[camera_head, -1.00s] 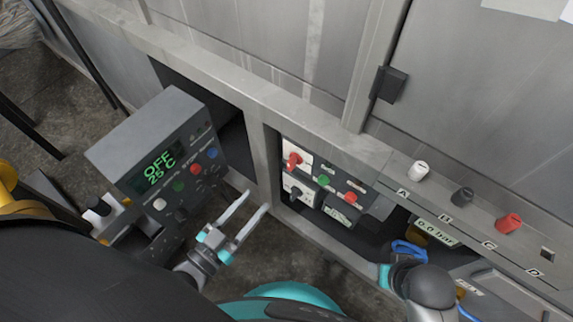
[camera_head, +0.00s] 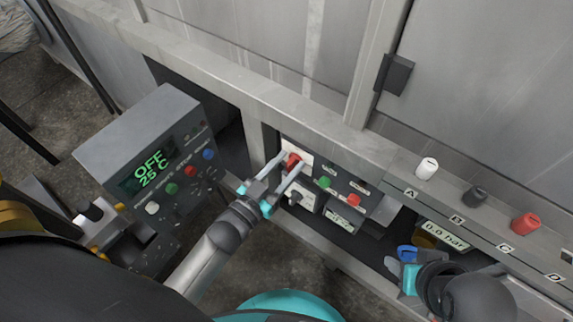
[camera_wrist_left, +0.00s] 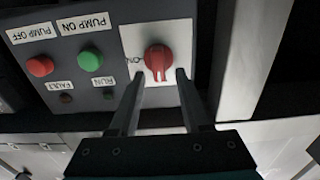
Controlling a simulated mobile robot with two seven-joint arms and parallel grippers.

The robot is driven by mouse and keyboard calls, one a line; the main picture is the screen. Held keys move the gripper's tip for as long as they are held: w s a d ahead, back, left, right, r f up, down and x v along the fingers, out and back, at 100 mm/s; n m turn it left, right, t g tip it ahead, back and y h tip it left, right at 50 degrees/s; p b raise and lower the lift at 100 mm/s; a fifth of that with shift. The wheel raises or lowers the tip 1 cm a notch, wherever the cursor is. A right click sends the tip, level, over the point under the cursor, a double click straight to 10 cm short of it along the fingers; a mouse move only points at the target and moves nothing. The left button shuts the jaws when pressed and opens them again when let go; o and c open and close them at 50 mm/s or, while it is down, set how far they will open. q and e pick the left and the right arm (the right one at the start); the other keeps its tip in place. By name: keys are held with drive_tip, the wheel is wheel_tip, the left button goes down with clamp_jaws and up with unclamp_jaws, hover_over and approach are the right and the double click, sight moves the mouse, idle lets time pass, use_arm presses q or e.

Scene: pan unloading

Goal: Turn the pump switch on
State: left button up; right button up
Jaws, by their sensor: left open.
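The pump switch, a red rotary knob (camera_head: 292,160) on a white plate, is on the recessed control panel under the bench edge. The knob also shows in the left wrist view (camera_wrist_left: 158,60), its grip ridge upright there, with an "ON" mark to its left. My left gripper (camera_head: 290,157) is open, its two fingers pointing at the knob. In the left wrist view the fingertips (camera_wrist_left: 160,76) flank the knob's lower part; contact cannot be told. My right gripper (camera_head: 406,262) is low at the right near a blue object; its fingers are unclear.
A green PUMP ON button (camera_head: 323,183) and a red PUMP OFF button (camera_head: 354,200) sit beside the knob. A grey box (camera_head: 150,150) reading OFF 25 C stands left. White (camera_head: 427,168), dark (camera_head: 475,196) and red (camera_head: 525,223) knobs line the ledge above a 0.0 bar display (camera_head: 445,235).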

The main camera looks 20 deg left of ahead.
use_arm(q)
clamp_jaws()
idle(0.3)
idle(0.3)
